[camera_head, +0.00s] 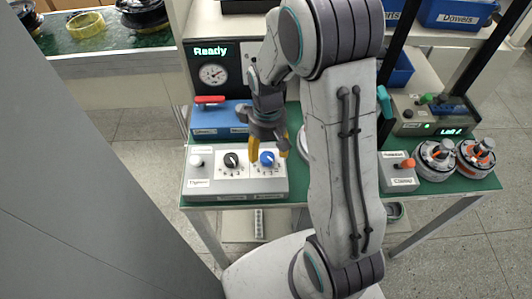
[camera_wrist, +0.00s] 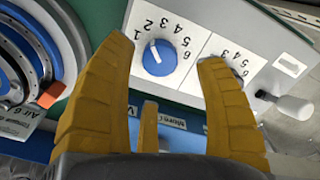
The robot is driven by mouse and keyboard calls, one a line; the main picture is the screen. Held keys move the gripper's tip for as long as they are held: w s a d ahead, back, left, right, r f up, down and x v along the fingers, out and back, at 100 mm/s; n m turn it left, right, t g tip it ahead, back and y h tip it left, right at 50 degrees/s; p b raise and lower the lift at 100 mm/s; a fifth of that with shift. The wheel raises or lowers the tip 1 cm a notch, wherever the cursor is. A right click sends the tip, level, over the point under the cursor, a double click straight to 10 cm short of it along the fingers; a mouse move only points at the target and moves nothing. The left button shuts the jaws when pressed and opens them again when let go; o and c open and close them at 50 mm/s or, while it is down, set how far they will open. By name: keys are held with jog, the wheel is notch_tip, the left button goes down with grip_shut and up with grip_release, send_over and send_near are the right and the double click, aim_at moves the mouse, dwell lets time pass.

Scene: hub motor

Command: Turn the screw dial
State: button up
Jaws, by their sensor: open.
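The control box (camera_head: 240,187) has a black dial (camera_head: 232,160) and a blue dial (camera_head: 268,159) on white numbered plates. I cannot read which one is the screw dial. My gripper (camera_head: 268,149) is open, with yellow fingers pointing down over the blue dial. In the wrist view, the blue dial (camera_wrist: 160,58) lies between the spread fingers of the gripper (camera_wrist: 175,45), with no clear contact. Its white mark points toward the low numbers, near 1 and 2. The black dial (camera_wrist: 238,68) is partly hidden behind the right finger.
A white-knobbed lever (camera_head: 196,162) stands left of the dials. Behind are a blue box with a red handle (camera_head: 210,99) and a gauge panel reading Ready (camera_head: 212,50). A round part (camera_wrist: 25,60) lies close to the left finger.

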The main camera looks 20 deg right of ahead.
aim_at(267, 157)
jog(key=shift+f, duration=2.2)
jog(key=c, duration=1.2)
